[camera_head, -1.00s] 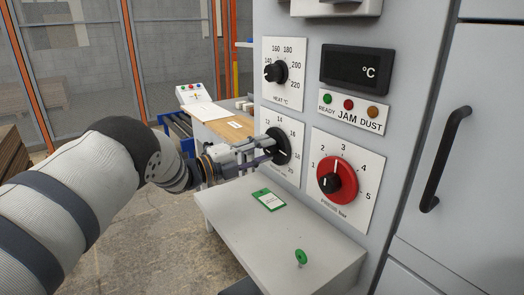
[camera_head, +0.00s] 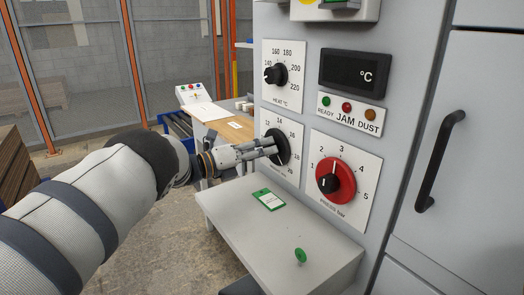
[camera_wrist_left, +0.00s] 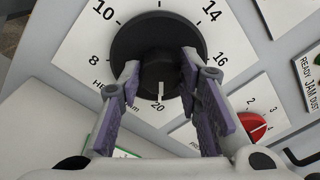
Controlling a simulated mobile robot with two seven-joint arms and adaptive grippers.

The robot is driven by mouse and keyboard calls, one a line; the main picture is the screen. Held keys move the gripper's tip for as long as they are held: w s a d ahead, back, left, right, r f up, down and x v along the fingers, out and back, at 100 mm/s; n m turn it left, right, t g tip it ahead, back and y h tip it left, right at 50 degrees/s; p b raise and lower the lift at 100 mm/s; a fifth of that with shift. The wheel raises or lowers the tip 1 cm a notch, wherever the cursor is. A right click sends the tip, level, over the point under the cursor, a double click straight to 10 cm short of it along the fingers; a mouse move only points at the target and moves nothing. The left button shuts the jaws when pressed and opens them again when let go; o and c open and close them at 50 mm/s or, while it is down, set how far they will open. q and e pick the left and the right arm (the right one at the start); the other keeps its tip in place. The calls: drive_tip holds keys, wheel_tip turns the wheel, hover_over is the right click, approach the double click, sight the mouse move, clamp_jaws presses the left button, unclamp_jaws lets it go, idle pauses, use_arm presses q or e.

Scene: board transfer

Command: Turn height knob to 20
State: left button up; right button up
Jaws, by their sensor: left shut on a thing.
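The height knob (camera_head: 284,147) is a black round dial on a white numbered plate, on the grey machine front above the shelf. In the left wrist view the knob (camera_wrist_left: 150,40) fills the upper middle, with 8, 10, 14, 16 and 20 readable around it. Its white pointer mark points down at the 20. My left gripper (camera_head: 268,147) reaches in from the left. In the left wrist view its two purple-padded fingers (camera_wrist_left: 159,72) stand on either side of the knob's raised grip, shut on it. My right gripper is not in view.
A red pressure knob (camera_head: 333,181) sits right of the height knob, and a heat knob (camera_head: 276,75) above it. Below, a grey shelf (camera_head: 245,215) carries a green-edged card (camera_head: 268,200) and a green button (camera_head: 300,255). A black door handle (camera_head: 440,160) is at right.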

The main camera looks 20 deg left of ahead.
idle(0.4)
use_arm(q)
drive_tip(key=o, duration=1.1)
drive_tip(key=shift+o, duration=0.2)
drive_tip(key=v, duration=1.2)
